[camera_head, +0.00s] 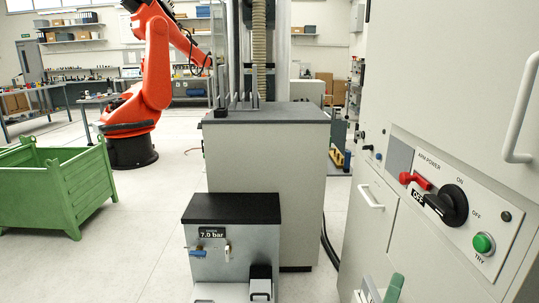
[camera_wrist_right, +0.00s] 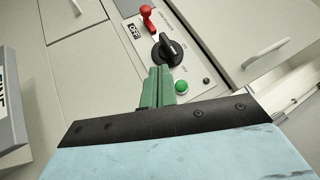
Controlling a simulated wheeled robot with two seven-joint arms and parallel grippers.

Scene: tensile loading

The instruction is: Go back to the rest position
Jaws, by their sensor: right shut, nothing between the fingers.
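My right gripper (camera_head: 393,288) shows at the bottom right of the head view, its green fingers pointing up in front of the grey cabinet (camera_head: 376,215). In the right wrist view its fingers (camera_wrist_right: 158,80) are shut together with nothing between them. The fingers look apart from the control panel. The panel (camera_head: 478,222) has a red lever (camera_head: 415,181), a black rotary switch (camera_head: 447,205) by an OFF label, and a green button (camera_head: 483,243). The switch (camera_wrist_right: 170,49) and button (camera_wrist_right: 182,87) also show in the right wrist view. My left gripper is not in view.
A grey machine (camera_head: 265,160) with a 7.0 bar box (camera_head: 231,245) stands in the middle. A green crate (camera_head: 55,190) and an orange robot arm (camera_head: 152,70) are at the left. Cabinet handles (camera_head: 520,110) stick out at the right. The floor between crate and machine is clear.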

